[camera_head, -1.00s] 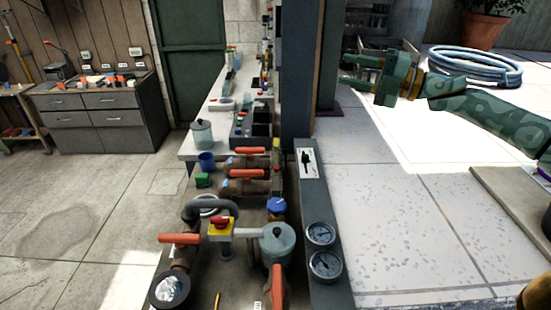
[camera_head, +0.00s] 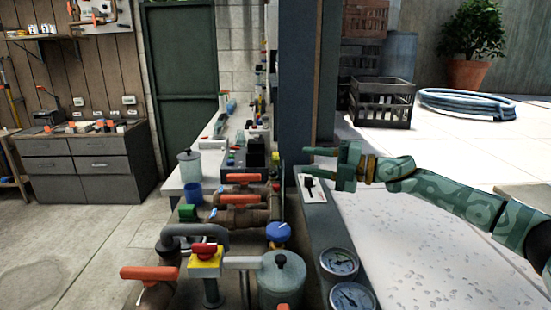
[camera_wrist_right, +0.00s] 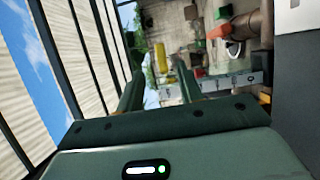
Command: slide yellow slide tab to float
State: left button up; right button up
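A white plate (camera_head: 313,193) with a black tab (camera_head: 309,187) sits on the grey panel top. I cannot read any float mark on it. A small yellow piece (camera_head: 277,157) stands at the panel's far left edge; I cannot tell whether it is the yellow slide tab. A yellow upright piece (camera_wrist_right: 161,57) shows beyond the fingertips in the wrist view. My right gripper (camera_head: 307,162) is open and empty, its fingers pointing left, just above and behind the plate in the picture. Its two spread fingers (camera_wrist_right: 158,80) also show in the wrist view. My left gripper is out of view.
Pipes with orange handles (camera_head: 243,198), a yellow box with a red knob (camera_head: 205,258) and a blue knob (camera_head: 278,232) crowd the bench left of the panel. Two gauges (camera_head: 339,262) sit at its near end. A dark post (camera_head: 307,80) rises behind the gripper.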

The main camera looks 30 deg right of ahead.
aim_at(276, 153)
jog(key=x, duration=0.9)
jog(key=shift+w+a+f+b, duration=0.1)
jog(key=shift+w+a+b, duration=0.2)
jog(key=shift+b, duration=0.1)
jog(key=shift+d, duration=0.1)
jog(key=shift+c, duration=0.3)
